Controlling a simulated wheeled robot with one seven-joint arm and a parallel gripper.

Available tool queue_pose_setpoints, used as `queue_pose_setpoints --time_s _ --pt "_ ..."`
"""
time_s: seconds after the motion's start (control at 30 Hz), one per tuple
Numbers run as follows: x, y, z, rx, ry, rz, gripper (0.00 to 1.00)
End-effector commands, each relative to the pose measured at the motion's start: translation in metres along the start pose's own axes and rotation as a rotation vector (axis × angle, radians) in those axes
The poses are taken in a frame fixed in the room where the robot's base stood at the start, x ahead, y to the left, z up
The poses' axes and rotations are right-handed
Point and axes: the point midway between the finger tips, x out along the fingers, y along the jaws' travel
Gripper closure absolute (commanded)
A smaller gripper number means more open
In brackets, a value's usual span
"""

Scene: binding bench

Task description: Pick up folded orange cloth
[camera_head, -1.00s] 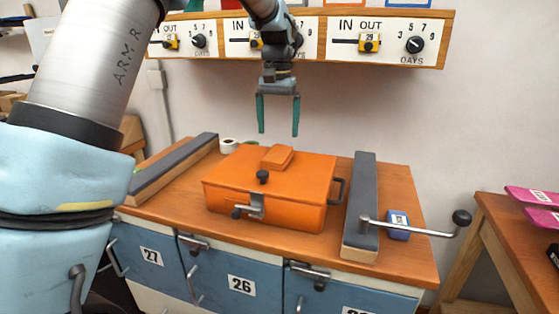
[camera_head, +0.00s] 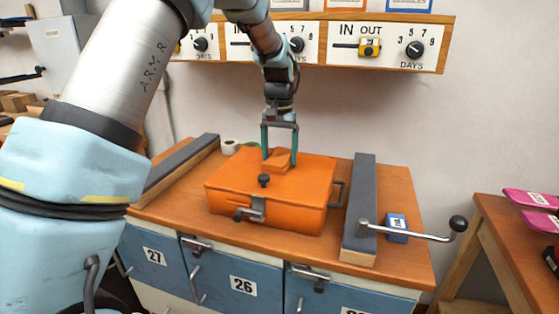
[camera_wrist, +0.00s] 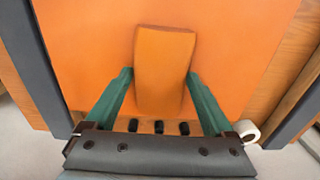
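The folded orange cloth (camera_head: 278,161) lies on top of the orange box (camera_head: 262,208), near the back of its lid. In the wrist view the cloth (camera_wrist: 164,70) is an upright oblong pad between my two green fingers. My gripper (camera_head: 280,158) points down over the cloth, with a finger on each side of it. In the wrist view my gripper (camera_wrist: 157,74) is open, with small gaps between the fingertips and the cloth. Whether the fingertips touch the lid cannot be told.
The box has a black knob (camera_head: 264,180), a front latch and a side handle (camera_head: 340,193). Grey-topped rails (camera_head: 364,200) flank it. A crank handle (camera_head: 415,232) sticks out at right over a blue block (camera_head: 397,225). A white roll (camera_head: 229,147) stands behind.

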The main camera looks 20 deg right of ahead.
Motion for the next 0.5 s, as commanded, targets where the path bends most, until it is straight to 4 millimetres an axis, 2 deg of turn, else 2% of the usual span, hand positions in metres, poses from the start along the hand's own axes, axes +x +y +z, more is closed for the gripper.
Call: queue_pose_setpoints --time_s 0.07,0.5 --pt "-0.0002 0.0000 0.0000 0.000 0.000 0.000 0.22" --pt "-0.0005 0.0000 -0.0001 0.000 0.000 0.000 0.72"
